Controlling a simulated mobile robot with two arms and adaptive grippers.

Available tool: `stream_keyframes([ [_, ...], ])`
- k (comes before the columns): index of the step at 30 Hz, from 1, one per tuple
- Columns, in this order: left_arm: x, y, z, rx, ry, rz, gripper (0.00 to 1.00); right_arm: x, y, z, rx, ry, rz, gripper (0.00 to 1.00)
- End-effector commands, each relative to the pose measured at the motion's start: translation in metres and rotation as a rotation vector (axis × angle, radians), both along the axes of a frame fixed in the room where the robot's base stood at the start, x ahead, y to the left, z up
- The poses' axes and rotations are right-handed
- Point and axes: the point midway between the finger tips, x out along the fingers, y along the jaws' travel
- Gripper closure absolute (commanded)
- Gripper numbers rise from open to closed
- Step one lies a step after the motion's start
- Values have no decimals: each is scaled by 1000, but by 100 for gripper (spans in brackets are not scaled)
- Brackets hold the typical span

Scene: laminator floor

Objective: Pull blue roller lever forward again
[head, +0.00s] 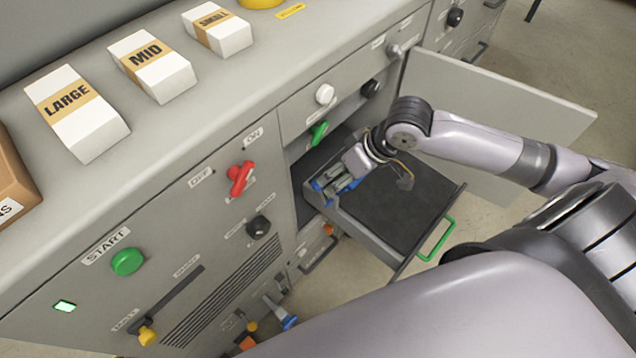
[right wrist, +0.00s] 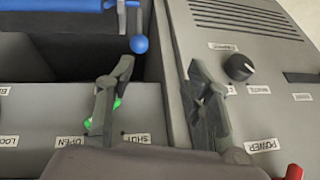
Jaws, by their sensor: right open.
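The blue roller lever shows in the right wrist view as a blue ball knob (right wrist: 139,43) on a short stem, near a blue roller (right wrist: 52,5) at the top left edge. In the head view, blue parts (head: 317,186) show at the inner left corner of the pulled-out drawer, partly hidden by my right gripper (head: 337,178). In the right wrist view that gripper (right wrist: 160,68) is open and empty. The ball lies beyond the fingertips, nearer the left finger, and I see no grip on it. My left gripper is not in view.
The dark drawer (head: 400,205) with a green handle (head: 436,240) stands out under my right arm. An open door panel (head: 500,95) is behind the arm. A green lever (head: 318,133) and red knob (head: 240,178) stick out nearby. Boxes line the top.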

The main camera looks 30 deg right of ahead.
Motion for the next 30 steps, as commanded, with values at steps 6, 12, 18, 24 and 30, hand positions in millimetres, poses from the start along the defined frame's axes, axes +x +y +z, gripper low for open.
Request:
stream_keyframes([
  [6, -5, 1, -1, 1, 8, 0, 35, 15, -32, 24, 16, 31, -93, 53],
  [12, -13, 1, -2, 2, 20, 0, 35, 21, -31, 13, 27, 37, -110, 53],
  [18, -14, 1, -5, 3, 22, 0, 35, 34, -19, -22, 28, 39, -109, 53],
  [24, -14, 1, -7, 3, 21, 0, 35, 49, -7, -62, 26, 38, -108, 53],
  [30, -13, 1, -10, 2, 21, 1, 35, 63, 4, -99, 25, 36, -107, 53],
])
